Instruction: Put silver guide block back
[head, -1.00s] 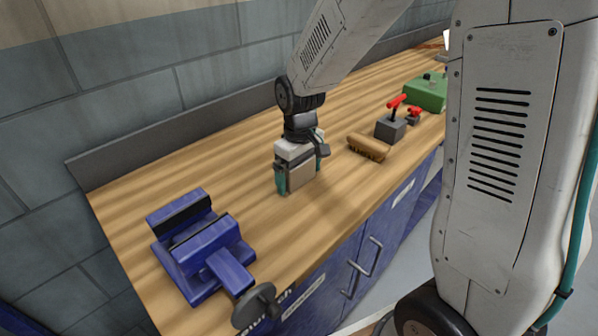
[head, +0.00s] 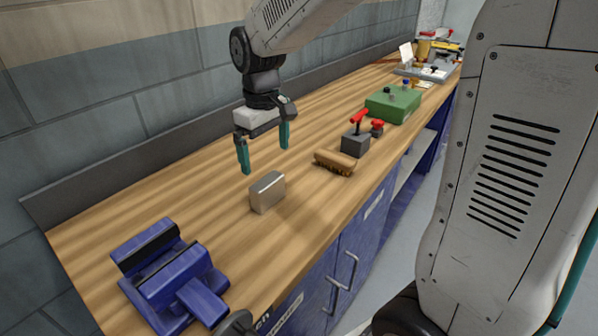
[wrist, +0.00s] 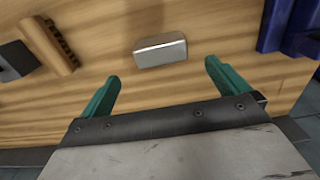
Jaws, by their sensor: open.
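The silver guide block (head: 267,192) stands on the wooden bench top between the blue vise and the wooden brush. It also shows in the wrist view (wrist: 160,50), ahead of the fingertips and between their lines. My gripper (head: 265,160) is open and empty, above the bench and behind the block, on the wall side. Its two green fingers are apart and do not touch the block. In the wrist view my gripper (wrist: 163,72) shows a clear gap between the fingers and the block.
A blue vise (head: 168,272) sits at the near left. A wooden brush (head: 335,162), a grey box with a red lever (head: 355,142) and a green box (head: 392,105) stand to the right. A wall (head: 100,95) runs behind the bench (head: 100,220). Bare wood surrounds the block.

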